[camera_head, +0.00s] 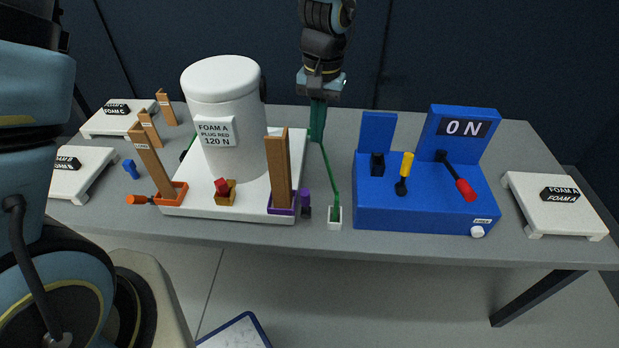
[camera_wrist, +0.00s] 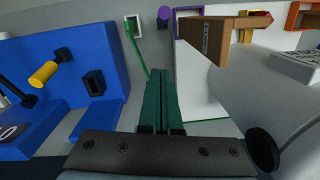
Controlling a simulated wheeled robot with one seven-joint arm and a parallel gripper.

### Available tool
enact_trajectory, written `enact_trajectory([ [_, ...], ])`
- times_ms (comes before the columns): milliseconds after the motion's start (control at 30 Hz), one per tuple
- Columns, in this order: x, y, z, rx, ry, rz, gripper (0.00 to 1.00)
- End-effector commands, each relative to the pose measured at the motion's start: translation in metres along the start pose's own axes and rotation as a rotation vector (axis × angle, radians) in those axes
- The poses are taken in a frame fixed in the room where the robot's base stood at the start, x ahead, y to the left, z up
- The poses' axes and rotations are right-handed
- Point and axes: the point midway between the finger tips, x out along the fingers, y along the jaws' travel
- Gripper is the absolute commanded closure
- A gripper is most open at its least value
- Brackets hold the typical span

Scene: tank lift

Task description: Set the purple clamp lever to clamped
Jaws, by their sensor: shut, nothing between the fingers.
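The purple clamp (camera_head: 283,211) sits at the front right corner of the white tank base (camera_head: 235,210), around the foot of a brown post (camera_head: 278,170). Its purple lever (camera_head: 305,197) stands just right of the clamp, with a dark lower part. In the wrist view the purple lever end (camera_wrist: 163,15) shows at the top, beyond my fingertips. I cannot tell which setting the lever is in. My gripper (camera_head: 317,137) hangs behind and right of the tank, apart from the lever. Its green fingers (camera_wrist: 161,75) are together and empty.
A white tank (camera_head: 228,90) stands on the base. A thin green line runs to a small white block (camera_head: 335,220) right of the lever. A blue control box (camera_head: 425,205) stands farther right. An orange lever (camera_head: 138,199) and blue lever (camera_head: 130,168) are at left.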

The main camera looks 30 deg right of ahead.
Motion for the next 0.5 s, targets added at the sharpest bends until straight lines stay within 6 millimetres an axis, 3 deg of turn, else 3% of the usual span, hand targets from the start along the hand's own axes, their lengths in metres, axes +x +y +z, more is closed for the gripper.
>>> enact_trajectory([
  [500,0.096,0.0,0.002,0.0,-0.006,-0.001,1.0],
])
